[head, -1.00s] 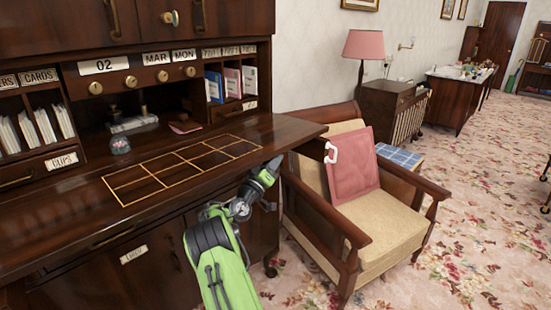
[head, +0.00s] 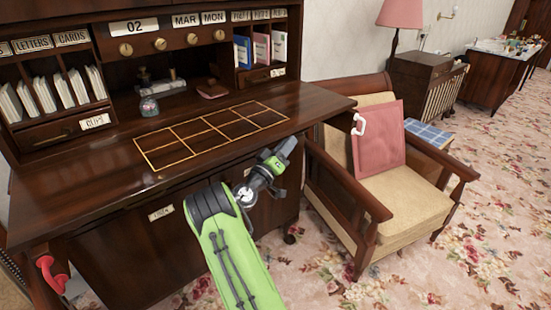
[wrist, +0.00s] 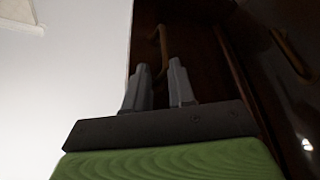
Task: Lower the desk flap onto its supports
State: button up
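The dark wood desk flap (head: 95,190) lies out flat in the head view as a writing surface, with a yellow-lined grid (head: 210,133) on it. Its supports are not visible under it. My gripper (head: 287,150) is just off the flap's front edge, right of the middle, in front of the desk's lower cabinet. In the wrist view my gripper (wrist: 159,66) has two grey fingers apart, with nothing seen held between them. Dark wood with a long handle (wrist: 163,48) shows beyond the fingers; I cannot tell how far away it is.
An armchair (head: 400,225) with a pink cushion (head: 378,140) stands close on the right. A glass inkwell (head: 149,107) and a red-brown pad (head: 212,90) sit at the back of the desk. A red object (head: 52,273) is low at the left. Patterned carpet is open at front right.

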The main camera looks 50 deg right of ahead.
jog(key=v, duration=0.8)
dwell(0.9)
